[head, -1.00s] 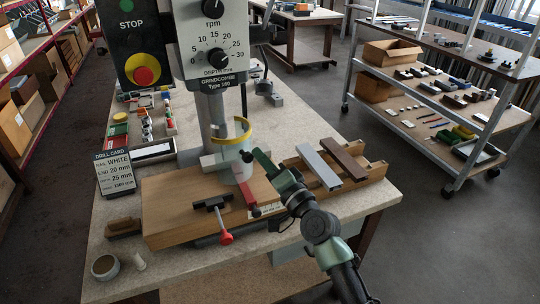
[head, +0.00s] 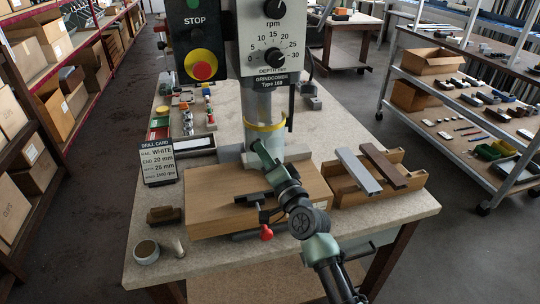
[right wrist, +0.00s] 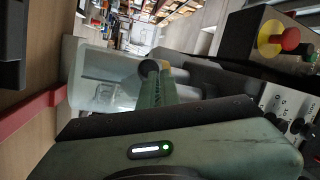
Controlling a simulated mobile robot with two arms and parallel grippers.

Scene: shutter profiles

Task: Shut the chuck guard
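The chuck guard (head: 265,127) is a clear shell with a yellow rim, at the drill column below the depth panel. Its yellow band runs across the front of the column. In the right wrist view the clear guard (right wrist: 100,78) is close beyond the fingers. My right gripper (head: 260,150) is right at the guard's lower front and hides part of it. Its fingers (right wrist: 155,88) look closed together, with a dark round knob at their tip; whether they touch the guard is unclear. My left gripper is not in view.
A wooden board (head: 215,210) with a red-handled clamp (head: 266,232) lies below the drill. A wooden tray (head: 405,180) with grey and brown profiles stands to its right. A drill card (head: 160,162), a brush (head: 163,215) and a cup (head: 146,252) are at left.

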